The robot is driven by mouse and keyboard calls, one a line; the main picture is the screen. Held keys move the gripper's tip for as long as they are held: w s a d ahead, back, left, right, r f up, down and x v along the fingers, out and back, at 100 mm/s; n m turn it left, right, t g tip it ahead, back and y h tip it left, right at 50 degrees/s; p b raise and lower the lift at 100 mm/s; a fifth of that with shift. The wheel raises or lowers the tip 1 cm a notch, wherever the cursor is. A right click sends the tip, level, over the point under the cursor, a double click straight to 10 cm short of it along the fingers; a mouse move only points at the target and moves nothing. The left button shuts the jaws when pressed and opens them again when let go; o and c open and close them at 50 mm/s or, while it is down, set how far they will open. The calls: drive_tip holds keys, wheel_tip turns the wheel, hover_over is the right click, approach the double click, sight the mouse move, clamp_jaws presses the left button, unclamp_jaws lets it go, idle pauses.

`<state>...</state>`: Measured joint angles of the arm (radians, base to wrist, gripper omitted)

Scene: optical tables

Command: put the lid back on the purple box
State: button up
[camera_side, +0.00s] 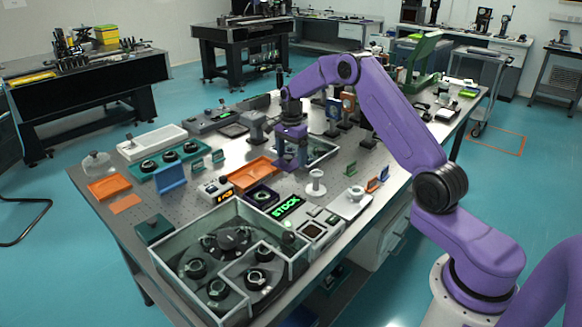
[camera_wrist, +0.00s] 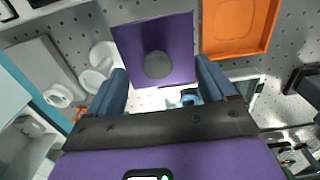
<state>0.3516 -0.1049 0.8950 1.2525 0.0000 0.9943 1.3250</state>
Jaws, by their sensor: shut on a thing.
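The lid (camera_wrist: 130,40) is a flat purple square with a round grey knob, between my gripper's blue fingers in the wrist view. My gripper (camera_wrist: 160,70) is shut on the lid, with the fingertips at its opposite edges. In the side view my gripper (camera_side: 290,158) holds the purple lid (camera_side: 287,164) above the table, right of the orange tray. The purple box (camera_side: 262,196) stands open on the table, in front of and left of my gripper, with a dark round thing inside. I cannot make out the box in the wrist view.
An orange tray (camera_side: 247,173) lies close behind the box; it also shows in the wrist view (camera_wrist: 206,30). A large clear-walled bin (camera_side: 175,268) fills the front corner.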

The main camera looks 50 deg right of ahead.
sight(285, 160)
drive_tip(key=a+r, duration=0.2)
drive_tip(key=shift+w+a+r, duration=0.1)
drive_tip(key=shift+a+r, duration=0.1)
drive_tip(key=shift+a, duration=0.2)
drive_tip(key=a, duration=0.9)
drive_tip(key=shift+m, duration=0.4)
drive_tip(key=shift+s+a+f, duration=0.1)
drive_tip(key=shift+a+f, duration=0.05)
drive_tip(key=shift+f, duration=1.45)
drive_tip(key=shift+s+a+f, duration=0.1)
drive_tip(key=shift+a+f, duration=0.05)
drive_tip(key=shift+f, duration=1.45)
drive_tip(key=shift+f, duration=0.2)
drive_tip(key=o, duration=0.9)
drive_tip(key=shift+c, duration=0.2)
drive_tip(key=shift+r, duration=0.15)
